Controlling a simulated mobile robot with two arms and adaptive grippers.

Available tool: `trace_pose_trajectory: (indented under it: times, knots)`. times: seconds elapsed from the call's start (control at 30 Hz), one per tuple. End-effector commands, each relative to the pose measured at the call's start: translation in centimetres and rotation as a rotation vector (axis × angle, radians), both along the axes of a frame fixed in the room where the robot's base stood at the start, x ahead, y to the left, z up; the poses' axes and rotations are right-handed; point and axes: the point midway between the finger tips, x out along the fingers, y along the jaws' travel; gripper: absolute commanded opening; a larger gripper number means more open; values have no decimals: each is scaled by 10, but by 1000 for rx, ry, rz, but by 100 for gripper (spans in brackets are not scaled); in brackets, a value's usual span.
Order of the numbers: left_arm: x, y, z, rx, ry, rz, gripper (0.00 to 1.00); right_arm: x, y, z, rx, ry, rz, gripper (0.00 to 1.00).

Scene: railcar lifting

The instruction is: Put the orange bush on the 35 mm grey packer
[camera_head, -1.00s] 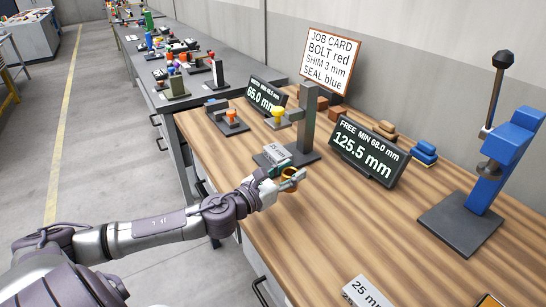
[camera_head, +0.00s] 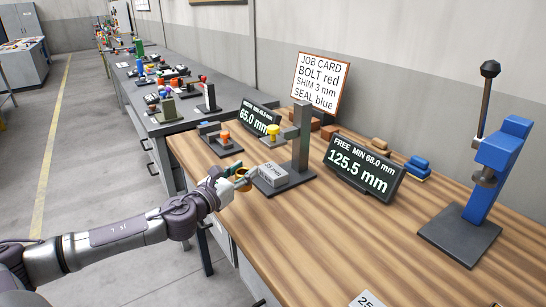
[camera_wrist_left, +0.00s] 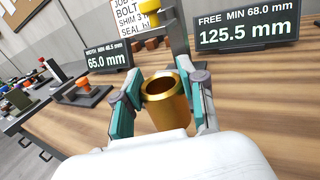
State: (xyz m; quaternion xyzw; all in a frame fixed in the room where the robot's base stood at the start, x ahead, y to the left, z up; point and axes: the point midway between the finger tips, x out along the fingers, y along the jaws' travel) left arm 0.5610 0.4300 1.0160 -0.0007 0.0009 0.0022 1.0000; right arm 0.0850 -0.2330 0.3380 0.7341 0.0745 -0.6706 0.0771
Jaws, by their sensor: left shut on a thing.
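The orange bush (camera_wrist_left: 166,100) is a shiny gold-orange hollow cylinder, upright with its open top showing in the left wrist view. My left gripper (camera_wrist_left: 160,95) is shut on it with teal pads either side. In the head view the bush (camera_head: 242,183) is held by my left gripper (camera_head: 243,178), just left of the grey packer and apart from it in the picture. The grey packer (camera_head: 272,176), with a white label that seems to read 35 mm, sits on the dark base of an upright gauge stand (camera_head: 303,145). My right gripper is not in view.
The gauge stand has a yellow-tipped arm (camera_head: 272,132) above the packer. A display (camera_head: 363,168) reads 125.5 mm and another (camera_head: 259,120) reads 65.0 mm. A blue press (camera_head: 490,175) stands at right. The wooden bench front (camera_head: 300,235) is largely clear.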

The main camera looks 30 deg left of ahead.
Motion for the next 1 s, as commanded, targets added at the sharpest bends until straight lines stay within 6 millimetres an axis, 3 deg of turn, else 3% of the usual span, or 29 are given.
trace_pose_trajectory:
  times: [0.6, 0.87, 1.0]
  knots:
    - [88, -1, 6, -2, -6, 0, 0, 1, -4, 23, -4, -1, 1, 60]
    - [107, -1, 4, -1, -4, -2, 0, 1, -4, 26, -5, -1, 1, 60]
    - [127, 0, 5, -3, -5, 0, 0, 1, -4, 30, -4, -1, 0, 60]
